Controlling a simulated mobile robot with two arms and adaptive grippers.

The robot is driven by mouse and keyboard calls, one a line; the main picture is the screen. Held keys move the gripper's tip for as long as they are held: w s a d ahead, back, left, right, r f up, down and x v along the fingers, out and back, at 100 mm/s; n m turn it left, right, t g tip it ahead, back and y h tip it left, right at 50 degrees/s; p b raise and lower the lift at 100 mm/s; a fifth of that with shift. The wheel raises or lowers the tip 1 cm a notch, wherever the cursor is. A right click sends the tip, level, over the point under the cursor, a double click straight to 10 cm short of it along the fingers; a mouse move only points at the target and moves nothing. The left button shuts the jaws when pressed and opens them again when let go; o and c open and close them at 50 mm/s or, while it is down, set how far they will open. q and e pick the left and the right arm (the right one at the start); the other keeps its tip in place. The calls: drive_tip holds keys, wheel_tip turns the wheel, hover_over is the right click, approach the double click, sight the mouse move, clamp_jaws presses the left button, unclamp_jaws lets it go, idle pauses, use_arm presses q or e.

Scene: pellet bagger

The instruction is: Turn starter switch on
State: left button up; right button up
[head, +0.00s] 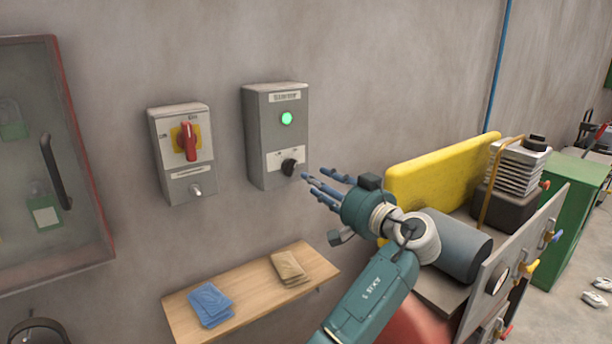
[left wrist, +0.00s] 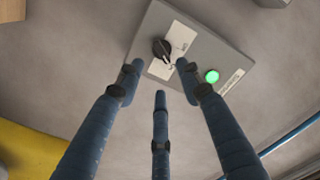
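The starter switch is a black rotary knob (head: 289,167) on a white plate, low on a grey wall box (head: 262,135). A green lamp (head: 287,118) glows above it. In the left wrist view the knob (left wrist: 162,50) lies just beyond the fingertips, and the lamp (left wrist: 212,76) glows to its right. My left gripper (head: 315,186) has its three blue fingers spread and empty, just right of and below the knob. The fingers (left wrist: 158,76) point at the box and appear apart from the knob. My right gripper is not in view.
A second grey box with a red rotary handle (head: 189,142) hangs to the left. A glass-fronted cabinet (head: 62,150) is at far left. A wooden shelf (head: 240,300) holds blue and brown packets below. A yellow panel (head: 440,172) and machinery stand at right.

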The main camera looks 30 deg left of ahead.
use_arm(q)
drive_tip(key=shift+v, duration=1.65)
